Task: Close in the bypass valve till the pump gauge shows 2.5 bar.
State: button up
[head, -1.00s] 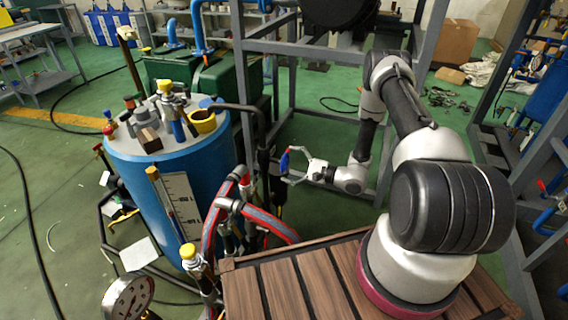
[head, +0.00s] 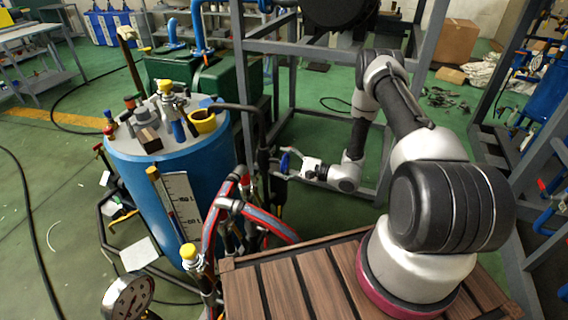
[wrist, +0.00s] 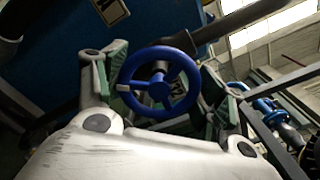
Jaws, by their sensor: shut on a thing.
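The blue handwheel of a valve, which I take for the bypass valve (wrist: 160,91), sits between the two green-padded fingers of my gripper (wrist: 168,78) in the wrist view. My gripper is shut on it. In the head view my gripper (head: 287,166) is at the end of the arm, beside the dark upright pipework, and the wheel (head: 284,162) shows as a small blue patch. A round white gauge (head: 128,299), perhaps the pump gauge, is at the bottom left of the head view. It is partly cut off and its reading is too small to tell.
A blue drum (head: 165,185) with fittings on its lid stands left of my gripper. Red and grey hoses (head: 262,220) loop in front of it. A grey steel frame (head: 318,47) rises behind my arm. A wooden deck (head: 290,285) lies below my arm.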

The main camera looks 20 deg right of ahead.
jog(key=shift+m, duration=0.3)
jog(key=m, duration=1)
jog(key=shift+w, duration=0.1)
dwell(0.4)
jog(key=o, duration=1)
jog(key=shift+d, duration=0.15)
jog(key=v, duration=1.2)
